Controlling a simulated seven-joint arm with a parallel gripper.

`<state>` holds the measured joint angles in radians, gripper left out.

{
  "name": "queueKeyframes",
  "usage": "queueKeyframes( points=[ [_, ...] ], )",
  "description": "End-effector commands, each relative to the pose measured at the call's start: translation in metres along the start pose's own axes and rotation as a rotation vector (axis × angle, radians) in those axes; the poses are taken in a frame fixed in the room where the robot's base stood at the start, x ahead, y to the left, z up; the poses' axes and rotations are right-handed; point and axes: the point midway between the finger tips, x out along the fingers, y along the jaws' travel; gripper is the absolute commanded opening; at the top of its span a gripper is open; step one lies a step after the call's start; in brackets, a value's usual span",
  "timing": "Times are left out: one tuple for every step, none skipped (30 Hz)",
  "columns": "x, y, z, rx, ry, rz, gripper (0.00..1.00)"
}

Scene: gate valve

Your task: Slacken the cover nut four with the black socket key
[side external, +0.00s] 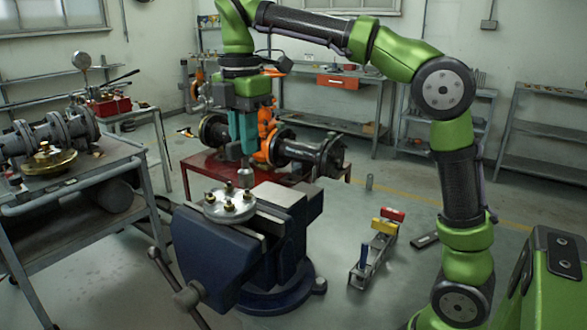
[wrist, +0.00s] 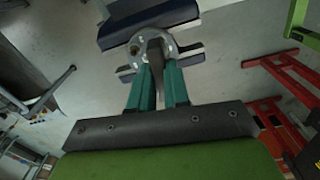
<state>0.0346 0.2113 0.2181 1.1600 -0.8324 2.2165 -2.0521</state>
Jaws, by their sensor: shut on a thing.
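A round silver cover (side external: 230,206) with several brass nuts (side external: 229,206) lies on top of the blue vise (side external: 240,250). No numbers are legible, so I cannot tell which is nut four. My gripper (side external: 243,150) points down over the cover, its teal fingers shut on a dark tool, taken as the black socket key (wrist: 157,70). The key's grey lower end (side external: 246,178) shows just above the cover's far right edge; I cannot tell if it touches a nut. In the wrist view the key overlaps the cover (wrist: 140,47) and hides part of it.
A rack with blue, yellow and red-handled keys (side external: 376,250) stands right of the vise. A dark flat piece (side external: 425,240) lies beside it. Behind the vise, a red table (side external: 200,175) carries a pipe with an orange valve (side external: 272,140). A left trolley (side external: 80,180) holds flanged pipework.

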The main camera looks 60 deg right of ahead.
Motion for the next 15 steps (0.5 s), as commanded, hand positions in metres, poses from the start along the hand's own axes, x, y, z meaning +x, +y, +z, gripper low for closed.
queueKeyframes(
  points=[
    [-0.0003, -0.0003, -0.0005, 0.067, 0.0, 0.001, 0.0],
    [-0.0003, -0.0004, -0.0005, 0.105, 0.0, 0.001, 0.0],
    [-0.0003, -0.0004, -0.0004, 0.148, 0.0, 0.001, 0.0],
    [-0.0003, -0.0004, -0.0004, 0.174, 0.0, 0.001, 0.0],
    [-0.0003, -0.0003, -0.0003, 0.195, 0.0, 0.001, 0.0],
    [-0.0003, -0.0004, -0.0002, 0.215, 0.0, 0.001, 0.0],
    [-0.0003, -0.0003, -0.0002, 0.224, 0.0, 0.001, 0.0],
    [-0.0003, -0.0003, -0.0002, 0.235, 0.0, 0.001, 0.0],
    [-0.0003, -0.0004, -0.0002, 0.257, 0.0, 0.001, 0.0],
    [-0.0003, -0.0004, -0.0003, 0.281, 0.0, 0.001, 0.0],
    [-0.0003, -0.0004, -0.0003, 0.314, 0.0, 0.001, 0.0],
    [-0.0003, -0.0004, -0.0003, 0.37, -0.001, 0.001, 0.0],
    [-0.0003, -0.0005, -0.0003, 0.417, -0.001, 0.002, 0.0],
    [-0.0003, -0.0005, -0.0004, 0.465, -0.001, 0.002, 0.0],
    [-0.0003, -0.0006, -0.0006, 0.529, -0.001, 0.002, 0.0]
  ],
)
